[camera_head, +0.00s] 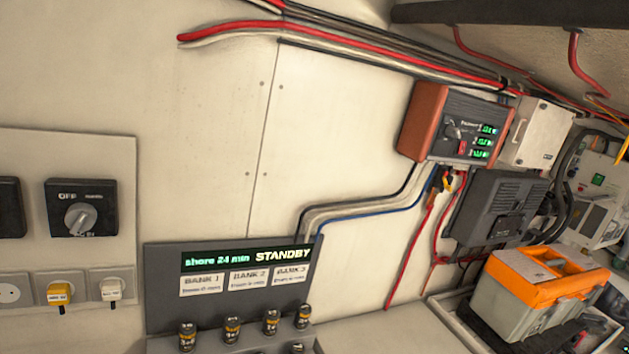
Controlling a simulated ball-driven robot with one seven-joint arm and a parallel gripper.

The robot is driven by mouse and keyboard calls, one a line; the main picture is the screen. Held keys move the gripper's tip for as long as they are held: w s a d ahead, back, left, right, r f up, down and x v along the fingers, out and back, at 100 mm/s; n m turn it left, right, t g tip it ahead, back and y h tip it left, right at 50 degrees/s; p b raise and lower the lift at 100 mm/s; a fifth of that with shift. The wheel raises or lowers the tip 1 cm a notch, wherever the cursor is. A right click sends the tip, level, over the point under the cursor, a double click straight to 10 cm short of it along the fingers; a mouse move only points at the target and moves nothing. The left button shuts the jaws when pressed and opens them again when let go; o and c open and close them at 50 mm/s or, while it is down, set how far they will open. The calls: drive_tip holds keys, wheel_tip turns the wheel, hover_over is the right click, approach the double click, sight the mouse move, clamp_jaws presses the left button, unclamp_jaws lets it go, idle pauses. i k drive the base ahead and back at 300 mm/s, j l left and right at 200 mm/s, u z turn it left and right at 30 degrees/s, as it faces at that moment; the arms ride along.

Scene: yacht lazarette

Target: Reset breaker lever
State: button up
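No part of my gripper shows in the camera view. I cannot tell for sure which part is the breaker lever. An orange-brown box (424,121) on the wall at right of centre has a black face with green readouts, a small red switch (462,147) and a small dark lever-like part whose position is too small to read. At the left, a black rotary switch (82,208) marked OFF has a grey knob. A dark grey panel (165,265) at the bottom reads "shore 24 min STANDBY" above labels for BANK 1, BANK 2 and BANK 3.
Several small black cylinders with orange bands (232,330) stand below the panel. A white box (537,133), a dark finned unit (495,210) and an orange-lidded toolbox (545,285) crowd the right. Red cables (350,47) run along the top. The middle wall is bare.

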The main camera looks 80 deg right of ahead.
sight(447, 187)
drive_tip(key=z, duration=0.45)
drive_tip(key=l+z, duration=0.1)
drive_tip(key=z, duration=0.75)
drive_tip(key=l+z, duration=0.15)
drive_tip(key=z, duration=0.75)
drive_tip(key=l+z, duration=0.15)
drive_tip(key=z, duration=0.3)
drive_tip(key=k, duration=0.1)
